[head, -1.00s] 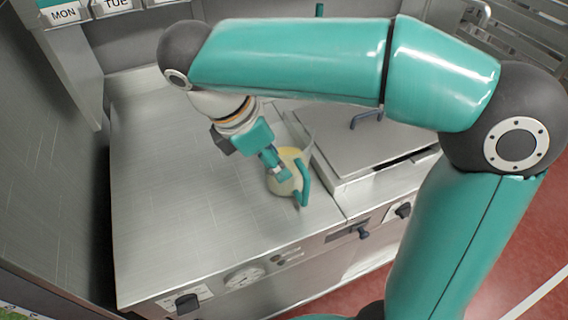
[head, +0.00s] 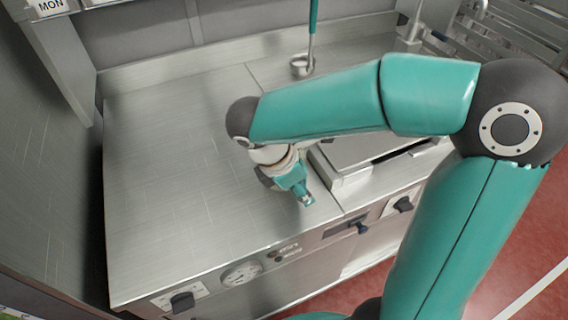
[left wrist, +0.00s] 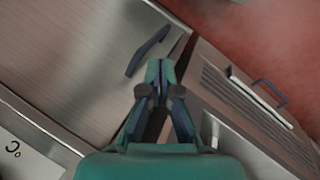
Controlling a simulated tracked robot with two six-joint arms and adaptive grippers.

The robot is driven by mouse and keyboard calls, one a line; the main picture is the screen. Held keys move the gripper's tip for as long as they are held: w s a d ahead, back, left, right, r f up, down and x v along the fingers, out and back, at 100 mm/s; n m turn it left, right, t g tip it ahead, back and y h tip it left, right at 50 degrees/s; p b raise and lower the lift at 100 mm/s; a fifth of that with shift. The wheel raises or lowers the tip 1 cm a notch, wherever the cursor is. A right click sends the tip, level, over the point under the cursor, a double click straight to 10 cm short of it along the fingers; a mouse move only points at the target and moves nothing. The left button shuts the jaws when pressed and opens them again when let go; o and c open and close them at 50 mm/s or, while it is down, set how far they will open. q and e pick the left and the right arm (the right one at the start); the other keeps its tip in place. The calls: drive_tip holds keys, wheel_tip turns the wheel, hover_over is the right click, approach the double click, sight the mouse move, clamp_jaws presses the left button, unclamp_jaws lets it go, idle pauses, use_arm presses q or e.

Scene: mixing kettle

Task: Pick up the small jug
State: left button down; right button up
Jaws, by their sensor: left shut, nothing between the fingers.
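I cannot make out the small jug in either view now; the spot beside the lid where it stood has my arm and gripper over it, so whether it is hidden there or gone I cannot tell. My left gripper (head: 306,201) is low over the steel worktop (head: 165,190), near its front edge and just left of the lidded unit (head: 350,160). In the left wrist view its teal fingers (left wrist: 160,72) are together with nothing seen between them. My right gripper is in neither view.
A teal rod (head: 313,35) stands at the back in a small metal ring. A round gauge (head: 241,273) and dark knobs (head: 183,301) line the front panel. The worktop's left side is clear. A dark blue handle (left wrist: 148,50) shows beyond the fingers.

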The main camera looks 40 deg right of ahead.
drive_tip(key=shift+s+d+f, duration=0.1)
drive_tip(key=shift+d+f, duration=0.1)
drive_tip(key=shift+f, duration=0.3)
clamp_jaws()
